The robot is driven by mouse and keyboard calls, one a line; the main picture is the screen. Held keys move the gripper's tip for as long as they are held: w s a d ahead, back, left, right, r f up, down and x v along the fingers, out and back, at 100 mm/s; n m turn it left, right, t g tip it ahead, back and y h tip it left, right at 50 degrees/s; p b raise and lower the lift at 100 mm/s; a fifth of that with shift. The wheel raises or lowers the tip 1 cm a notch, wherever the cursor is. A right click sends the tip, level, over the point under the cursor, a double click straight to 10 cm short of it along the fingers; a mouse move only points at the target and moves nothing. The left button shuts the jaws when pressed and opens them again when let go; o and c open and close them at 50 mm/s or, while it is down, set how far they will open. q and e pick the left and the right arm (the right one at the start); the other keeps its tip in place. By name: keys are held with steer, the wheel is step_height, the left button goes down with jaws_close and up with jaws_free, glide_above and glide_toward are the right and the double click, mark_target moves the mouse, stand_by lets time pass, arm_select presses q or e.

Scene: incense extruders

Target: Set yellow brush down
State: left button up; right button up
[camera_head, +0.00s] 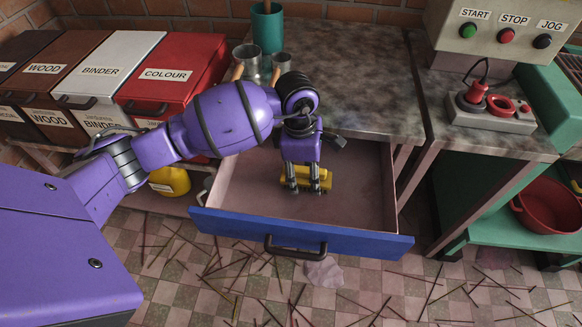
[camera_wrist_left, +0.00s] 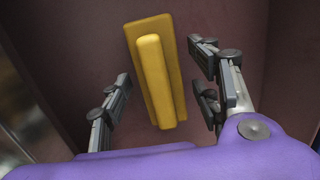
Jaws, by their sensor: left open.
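The yellow brush (camera_head: 319,179) is in the open drawer (camera_head: 355,196) in the head view, partly hidden behind my left gripper (camera_head: 305,188). In the left wrist view the yellow brush (camera_wrist_left: 156,72) lies against the drawer's reddish floor (camera_wrist_left: 75,65), its long handle block facing the camera. My left gripper (camera_wrist_left: 162,100) is open, with its fingers on either side of the brush and gaps visible between them and it. I cannot tell the exact height of the fingertips over the drawer floor. My right gripper is not in view.
The drawer's blue front (camera_head: 300,233) has a dark handle. A worn worktop (camera_head: 355,85) is behind the drawer, with metal cups and a green container (camera_head: 267,28). Lidded bins (camera_head: 170,75) stand at left. Thin sticks litter the tiled floor. The drawer's right side is bare.

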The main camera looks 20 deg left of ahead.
mark_target(301, 168)
arm_select(q)
step_height(301, 168, up, 12)
steer(key=a, duration=0.1)
steer(key=shift+s+a+r, duration=0.15)
steer(key=shift+r, duration=0.05)
